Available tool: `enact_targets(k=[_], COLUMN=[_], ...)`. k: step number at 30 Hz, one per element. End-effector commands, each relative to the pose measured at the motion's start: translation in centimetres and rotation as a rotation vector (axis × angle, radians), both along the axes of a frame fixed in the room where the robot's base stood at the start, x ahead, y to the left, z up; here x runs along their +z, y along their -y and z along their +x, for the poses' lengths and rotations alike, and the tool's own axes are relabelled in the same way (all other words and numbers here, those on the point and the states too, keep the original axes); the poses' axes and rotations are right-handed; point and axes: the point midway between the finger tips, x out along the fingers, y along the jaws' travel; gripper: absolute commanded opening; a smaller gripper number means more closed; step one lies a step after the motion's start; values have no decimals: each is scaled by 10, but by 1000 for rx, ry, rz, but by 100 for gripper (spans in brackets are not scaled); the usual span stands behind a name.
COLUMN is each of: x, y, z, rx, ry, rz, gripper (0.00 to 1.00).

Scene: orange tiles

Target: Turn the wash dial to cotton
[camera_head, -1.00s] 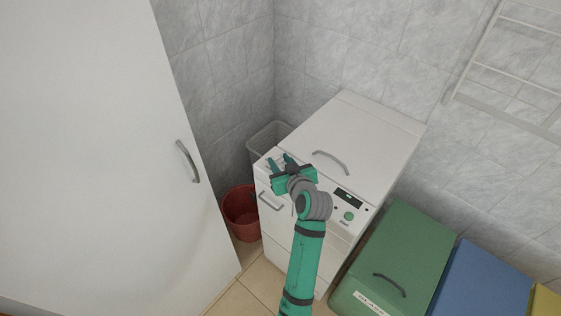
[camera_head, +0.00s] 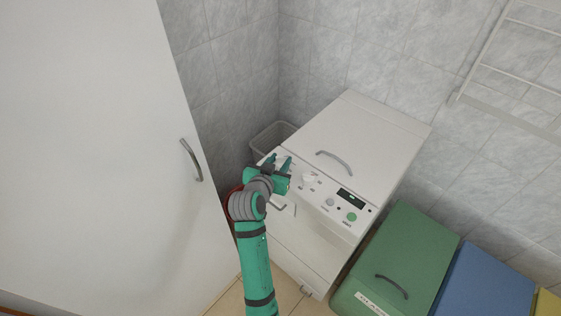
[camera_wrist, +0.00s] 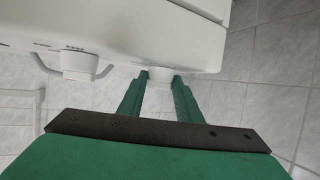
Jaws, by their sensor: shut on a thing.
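The white washing machine (camera_head: 378,140) stands against the tiled wall, with its sloped control panel facing me. My gripper (camera_head: 278,162) is at the panel's left end. In the wrist view my gripper (camera_wrist: 160,82) has its green fingers on either side of a round white dial (camera_wrist: 160,73) and is shut on it. In the head view my gripper hides that dial. A second white dial (camera_head: 309,177) sits farther right on the panel and also shows in the wrist view (camera_wrist: 78,62). I cannot read the labels or the dial positions.
On the panel's right are a display (camera_head: 350,198), a grey knob (camera_head: 330,202) and a green button (camera_head: 351,217). A white cabinet (camera_head: 90,150) stands close on the left. A basket (camera_head: 268,138) is behind; green (camera_head: 400,245) and blue (camera_head: 483,283) bins stand on the right.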

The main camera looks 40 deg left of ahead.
Motion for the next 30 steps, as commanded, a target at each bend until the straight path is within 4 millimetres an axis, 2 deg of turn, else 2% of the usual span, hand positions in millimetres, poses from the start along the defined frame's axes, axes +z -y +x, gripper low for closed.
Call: enact_targets(k=[10,22,23,24,25,30], x=[-1,-2,-2,-2,-2,-1], y=[-3,-2,-2,-2,-2,-2], z=[-1,-1,-1,-1,-1,-1], rx=[-72,-77,-77,-76,-76,-77], ry=[-2,-5,-5,-5,-4,-3], rz=[1,0,0,0,0,0], gripper=[9,9,36,46,50,50])
